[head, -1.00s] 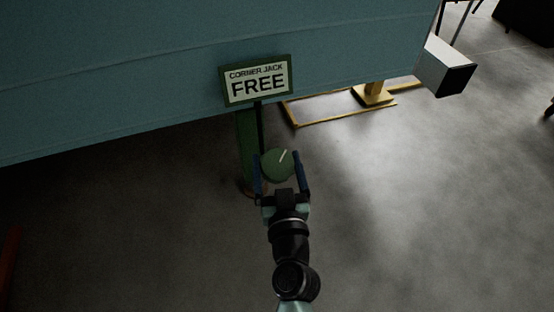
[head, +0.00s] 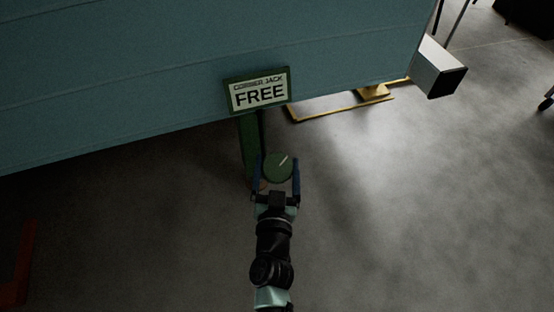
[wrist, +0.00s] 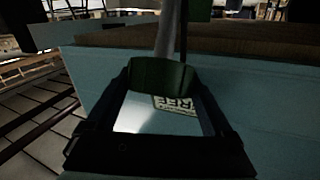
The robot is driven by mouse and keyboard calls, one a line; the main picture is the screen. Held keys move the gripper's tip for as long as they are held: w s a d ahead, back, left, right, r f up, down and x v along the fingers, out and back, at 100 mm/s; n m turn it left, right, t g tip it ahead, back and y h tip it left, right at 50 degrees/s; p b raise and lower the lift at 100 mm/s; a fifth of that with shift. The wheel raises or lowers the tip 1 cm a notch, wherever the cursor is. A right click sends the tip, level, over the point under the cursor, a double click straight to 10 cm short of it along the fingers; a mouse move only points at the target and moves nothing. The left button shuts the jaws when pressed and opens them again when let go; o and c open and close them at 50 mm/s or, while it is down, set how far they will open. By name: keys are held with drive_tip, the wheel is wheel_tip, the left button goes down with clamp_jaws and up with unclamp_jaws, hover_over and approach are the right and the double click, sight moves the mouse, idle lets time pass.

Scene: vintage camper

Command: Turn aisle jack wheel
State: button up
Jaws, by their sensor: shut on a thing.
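The jack wheel (head: 278,166) is a round green knob with a white line on its top, pointing up and to the right in the head view. It sits in front of the green jack post (head: 247,145) under the camper's edge. My gripper (head: 277,180) has one blue finger on each side of the wheel and is shut on it. In the wrist view the green wheel (wrist: 163,75) spans between my two dark fingers (wrist: 158,88). A sign (head: 259,92) above the wheel reads "CORNER JACK FREE".
The teal camper body (head: 180,70) overhangs the post. A yellow floor frame with a yellow stand (head: 374,93) lies to the right, near a pale box-ended beam (head: 445,82). A red object (head: 22,260) stands at lower left. The grey floor at right is open.

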drive_tip(key=shift+d+r+m+h+p, duration=0.1)
drive_tip(key=shift+r+m+h+p, duration=0.25)
drive_tip(key=shift+p, duration=0.7)
drive_tip(key=shift+m+h+p, duration=0.25)
drive_tip(key=shift+m+p, duration=0.1)
drive_tip(key=shift+p, duration=0.4)
drive_tip(key=m+g+h+p, duration=0.1)
drive_tip(key=m+h+p, duration=0.1)
drive_tip(key=p, duration=0.3)
drive_tip(key=m+g+h+p, duration=0.1)
drive_tip(key=m+h+p, duration=0.1)
drive_tip(key=p, duration=0.1)
drive_tip(key=shift+f, duration=0.2)
drive_tip(key=shift+f+m+g+h+p, duration=0.15)
drive_tip(key=shift+m+g+h+p, duration=0.15)
drive_tip(key=shift+m+g+h, duration=0.35)
drive_tip(key=shift+m, duration=0.35)
drive_tip(key=o, duration=1.1)
